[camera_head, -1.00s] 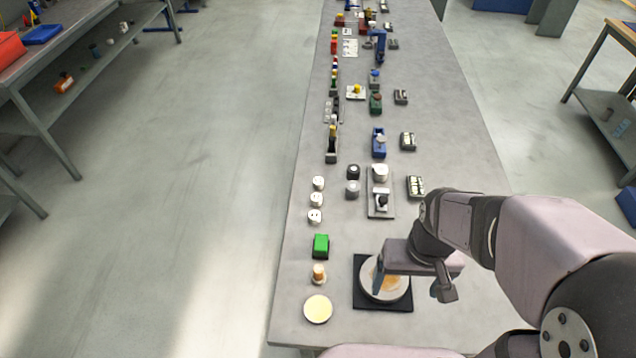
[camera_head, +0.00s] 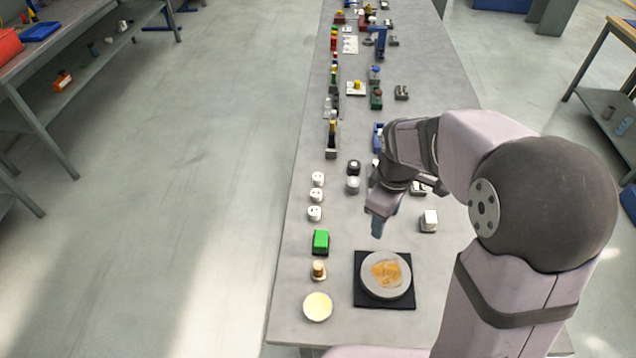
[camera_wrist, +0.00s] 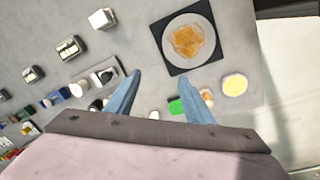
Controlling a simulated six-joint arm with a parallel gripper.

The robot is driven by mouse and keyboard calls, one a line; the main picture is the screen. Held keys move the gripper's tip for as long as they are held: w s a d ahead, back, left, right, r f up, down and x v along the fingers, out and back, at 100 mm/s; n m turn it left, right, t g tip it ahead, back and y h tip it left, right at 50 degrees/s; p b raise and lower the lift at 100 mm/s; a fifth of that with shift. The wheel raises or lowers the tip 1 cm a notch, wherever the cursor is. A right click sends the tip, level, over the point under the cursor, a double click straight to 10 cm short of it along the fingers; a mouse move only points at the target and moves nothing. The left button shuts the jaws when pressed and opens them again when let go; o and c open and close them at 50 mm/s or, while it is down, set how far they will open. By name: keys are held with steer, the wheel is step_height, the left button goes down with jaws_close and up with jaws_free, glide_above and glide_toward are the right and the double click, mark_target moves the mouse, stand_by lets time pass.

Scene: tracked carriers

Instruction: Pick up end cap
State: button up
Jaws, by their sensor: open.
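I cannot tell for sure which piece is the end cap. Several small round pieces stand along the table's left side: white ones with dark marks (camera_head: 315,197), a black one (camera_head: 354,167) and a grey one (camera_head: 353,185). My gripper (camera_head: 377,228) is open and empty, above the table, right of the white pieces and beyond the plate. In the wrist view its two blue fingers (camera_wrist: 162,78) are spread with nothing between the tips. Small white pieces (camera_wrist: 154,115) show partly beyond the fingers. My arm hides part of the fixture right of the grey piece.
A round plate (camera_head: 402,268) with an orange-brown patch sits on a black mat (camera_head: 362,298). A green block (camera_head: 320,241), a tan-topped knob (camera_head: 319,271) and a pale yellow disc (camera_head: 318,307) line the left edge. A white block (camera_head: 429,220) stands to the right.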

steer(key=w+a+f+n+t+b, duration=0.1)
steer(key=w+a+f+n, duration=0.1)
steer(key=w+a+n, duration=0.35)
steer(key=w+a+f+n+t+b, duration=0.1)
steer(key=w+a+f+n+b, duration=0.15)
steer(key=w+n, duration=0.45)
steer(key=n+t, duration=0.1)
steer(key=n, duration=0.9)
glide_toward(318, 176)
steer(key=f, duration=0.1)
steer(key=shift+x, duration=1)
steer(key=shift+d+f, duration=0.1)
steer(key=shift+f, duration=0.05)
steer(key=shift+p+x, duration=1.35)
steer(key=shift+x, duration=1.1)
steer(key=shift+w, duration=0.2)
steer(key=c, duration=1.1)
